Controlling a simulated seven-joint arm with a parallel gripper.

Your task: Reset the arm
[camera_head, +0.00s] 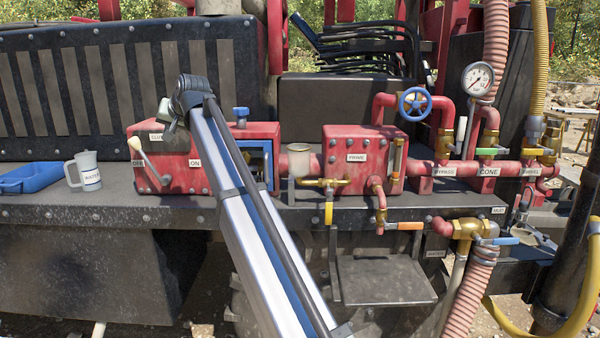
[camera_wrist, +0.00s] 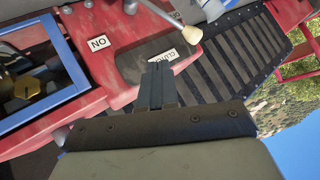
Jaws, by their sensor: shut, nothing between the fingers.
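My gripper (camera_wrist: 158,88) is shut and empty in the wrist view, its two dark fingers together. It points at the left red box, over the dark plate with the CLUTCH label. In the head view my arm rises from the bottom centre, and its end (camera_head: 188,95) is in front of the left red box (camera_head: 200,170). The clutch lever with a cream knob (camera_head: 134,143) leans toward the OFF side, apart from the gripper. Its knob also shows in the wrist view (camera_wrist: 192,35). Part of the CLUTCH label is hidden by my gripper in the head view.
A white mug (camera_head: 88,172) and a blue tray (camera_head: 30,178) stand left on the ledge. The PRIME box (camera_head: 365,158), a blue handwheel (camera_head: 414,103), a gauge (camera_head: 478,79) and several valves line the right. A black slatted panel (camera_head: 110,75) stands behind.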

